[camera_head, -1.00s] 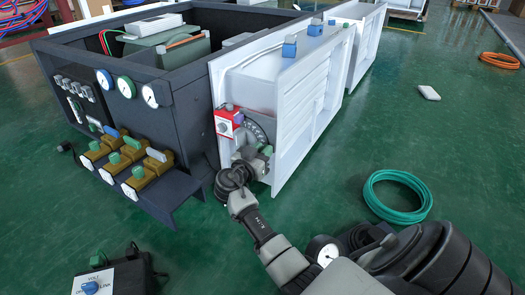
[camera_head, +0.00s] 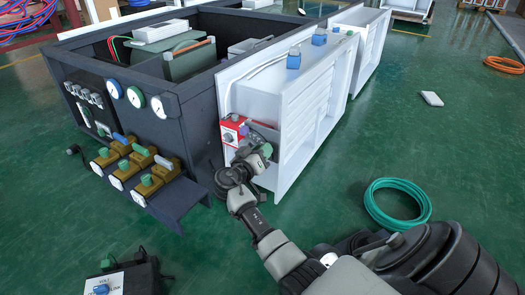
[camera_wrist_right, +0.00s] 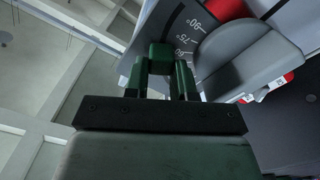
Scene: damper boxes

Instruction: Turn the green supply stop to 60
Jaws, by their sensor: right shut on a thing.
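The green supply stop (camera_wrist_right: 160,55) is a small green block at the edge of a dark scale plate (camera_wrist_right: 172,22). The plate is marked 90, 75 and 60, and the block sits beside the lowest visible mark, 60. My right gripper (camera_wrist_right: 163,78) is shut on the stop, with one finger on each side. In the head view my right gripper (camera_head: 260,156) is at the front end of the white damper box (camera_head: 300,90) and covers part of the scale. My left gripper is not in view.
A grey rounded lever (camera_wrist_right: 250,55) lies right beside the scale. A red box (camera_head: 232,129) is left of my gripper. A dark frame with gauges (camera_head: 135,97) and brown valves stands further left. A green hose coil (camera_head: 398,203) lies on open floor at right.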

